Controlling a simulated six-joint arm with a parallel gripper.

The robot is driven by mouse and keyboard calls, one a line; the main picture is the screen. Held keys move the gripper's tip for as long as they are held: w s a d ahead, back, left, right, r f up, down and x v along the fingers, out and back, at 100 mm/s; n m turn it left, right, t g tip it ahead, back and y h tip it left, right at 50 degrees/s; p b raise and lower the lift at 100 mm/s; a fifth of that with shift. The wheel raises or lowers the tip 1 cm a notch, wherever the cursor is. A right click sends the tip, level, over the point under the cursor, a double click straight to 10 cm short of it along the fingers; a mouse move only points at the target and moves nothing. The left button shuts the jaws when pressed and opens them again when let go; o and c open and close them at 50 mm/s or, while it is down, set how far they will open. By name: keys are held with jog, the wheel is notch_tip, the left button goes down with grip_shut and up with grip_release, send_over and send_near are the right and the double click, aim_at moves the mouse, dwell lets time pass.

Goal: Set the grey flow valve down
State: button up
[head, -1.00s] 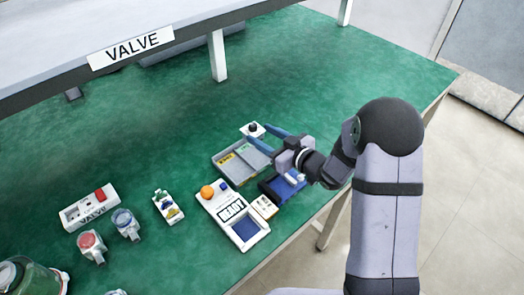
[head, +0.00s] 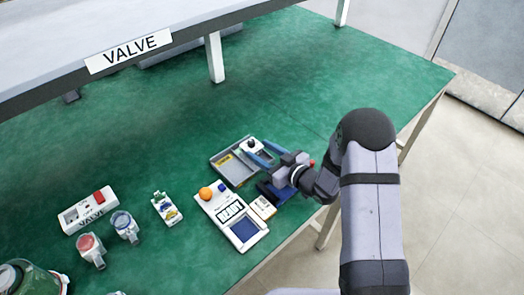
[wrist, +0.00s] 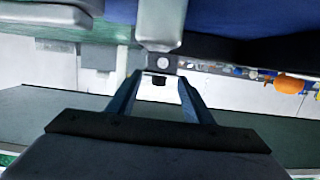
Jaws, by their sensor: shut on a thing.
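The grey flow valve (head: 249,145) shows as a small pale block with a black knob. My gripper (head: 257,151) is shut on it, with one blue finger on each side. The valve is over or in the back part of the grey divided tray (head: 237,173); I cannot tell whether it touches the tray floor. In the wrist view the valve (wrist: 158,76) shows between the fingertips of my gripper (wrist: 160,84), its black knob visible. My gripper hides part of the tray's right side.
A white READY box (head: 245,232) with an orange ball stands just in front of the tray. The green table behind the tray is clear.

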jog(key=shift+f+b, duration=0.4)
jog(key=shift+f, duration=0.05)
jog(key=shift+f, duration=0.15)
jog(key=o, duration=1.2)
jog(key=shift+r+p, duration=0.55)
jog(key=shift+r, duration=0.2)
jog(key=b+v, duration=0.2)
jog(key=v, duration=1)
jog(key=shift+f, duration=0.1)
